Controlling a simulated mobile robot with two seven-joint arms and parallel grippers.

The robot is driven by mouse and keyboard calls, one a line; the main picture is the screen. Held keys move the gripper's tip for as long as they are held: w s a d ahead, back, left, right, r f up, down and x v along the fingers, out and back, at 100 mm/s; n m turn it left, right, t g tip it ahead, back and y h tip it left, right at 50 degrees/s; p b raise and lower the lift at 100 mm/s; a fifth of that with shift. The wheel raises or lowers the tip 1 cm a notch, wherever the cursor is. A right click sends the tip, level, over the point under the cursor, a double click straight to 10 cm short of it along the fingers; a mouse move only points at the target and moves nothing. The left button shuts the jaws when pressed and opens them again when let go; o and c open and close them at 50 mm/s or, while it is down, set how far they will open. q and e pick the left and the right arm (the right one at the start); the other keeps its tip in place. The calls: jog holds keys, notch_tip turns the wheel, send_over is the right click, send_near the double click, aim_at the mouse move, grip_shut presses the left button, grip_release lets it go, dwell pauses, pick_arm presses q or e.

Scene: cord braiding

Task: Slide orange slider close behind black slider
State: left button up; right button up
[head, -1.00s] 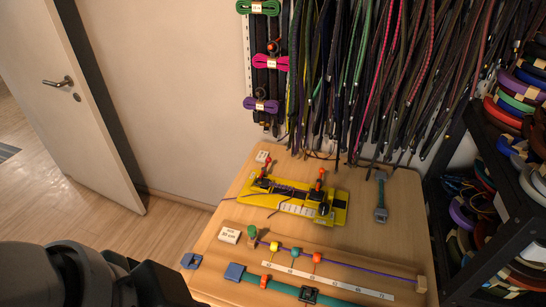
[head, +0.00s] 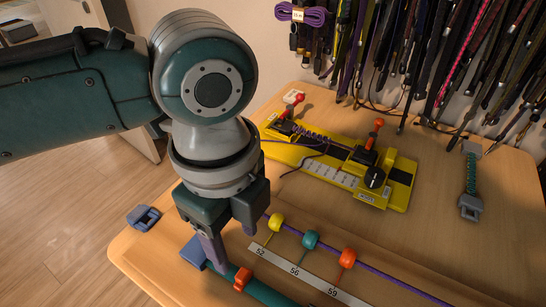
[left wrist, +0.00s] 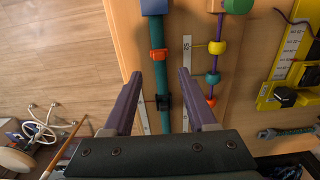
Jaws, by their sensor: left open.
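The orange slider (head: 242,279) is a small ring on the teal bar (head: 270,295); it also shows in the left wrist view (left wrist: 158,55). The black slider (left wrist: 163,101) is on the same bar in the left wrist view, a short gap away from the orange one.
A purple cord (head: 385,278) with yellow, teal and orange beads runs beside the bar, with a white number strip (head: 300,271) between them. A yellow jig (head: 340,165) stands behind. A blue clip (head: 144,217) lies at the table's left edge.

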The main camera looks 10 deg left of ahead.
aim_at(243, 274)
pick_arm(q)
notch_tip(243, 274, down, 9)
jog(key=b, duration=0.2)
jog(key=shift+s+r+b, duration=0.15)
jog(key=shift+r+b, duration=0.05)
jog(key=shift+b, duration=0.1)
grip_shut()
jog(key=shift+d, duration=0.1)
dwell(1.1)
